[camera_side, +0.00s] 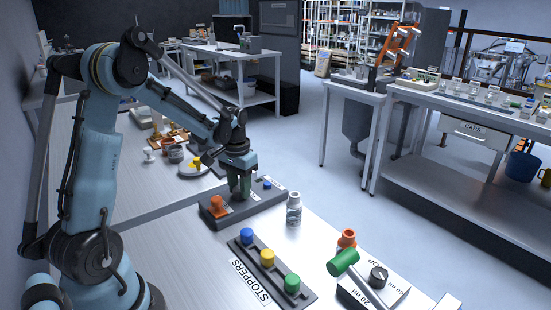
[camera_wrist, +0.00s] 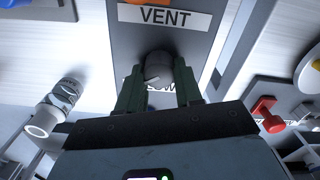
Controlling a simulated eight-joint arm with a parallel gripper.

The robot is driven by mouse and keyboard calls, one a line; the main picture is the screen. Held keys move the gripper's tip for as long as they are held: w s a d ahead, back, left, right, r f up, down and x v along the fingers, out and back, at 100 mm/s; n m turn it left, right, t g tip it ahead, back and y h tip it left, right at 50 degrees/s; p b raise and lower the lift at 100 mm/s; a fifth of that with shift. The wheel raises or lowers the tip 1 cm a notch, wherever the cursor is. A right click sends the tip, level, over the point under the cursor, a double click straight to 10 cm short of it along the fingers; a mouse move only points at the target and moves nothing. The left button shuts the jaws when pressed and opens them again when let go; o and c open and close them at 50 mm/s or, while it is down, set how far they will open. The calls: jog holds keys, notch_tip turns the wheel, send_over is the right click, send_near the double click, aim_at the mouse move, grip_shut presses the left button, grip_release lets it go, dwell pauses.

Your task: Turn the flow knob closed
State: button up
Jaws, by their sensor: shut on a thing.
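The flow knob (camera_wrist: 158,67) is a small grey, round-ended knob on a dark panel (camera_wrist: 122,45). In the wrist view it sits between the green fingers of my gripper (camera_wrist: 158,72), which are shut on it. A white label beside it is mostly covered; only a few letters show. In the side view my gripper (camera_side: 240,188) points down onto the dark panel (camera_side: 215,221), and the fingers hide the knob. The knob's turn angle cannot be read.
The panel also carries an orange part (camera_side: 217,206), a blue part (camera_side: 267,184) and a VENT label (camera_wrist: 165,17). A clear jar (camera_side: 294,210) stands close beside the panel. A stopper rack (camera_side: 248,259) with blue, yellow and green stoppers lies in front. Bare tabletop shows around the jar.

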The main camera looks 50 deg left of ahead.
aim_at(238, 188)
jog(key=n, duration=0.5)
jog(key=shift+n, duration=0.3)
jog(key=n, duration=0.5)
jog(key=shift+s+a+n, duration=0.1)
jog(key=shift+s+n, duration=0.05)
jog(key=shift+n, duration=0.25)
jog(key=o, duration=1)
jog(key=shift+o, duration=0.2)
notch_tip(238, 188, up, 12)
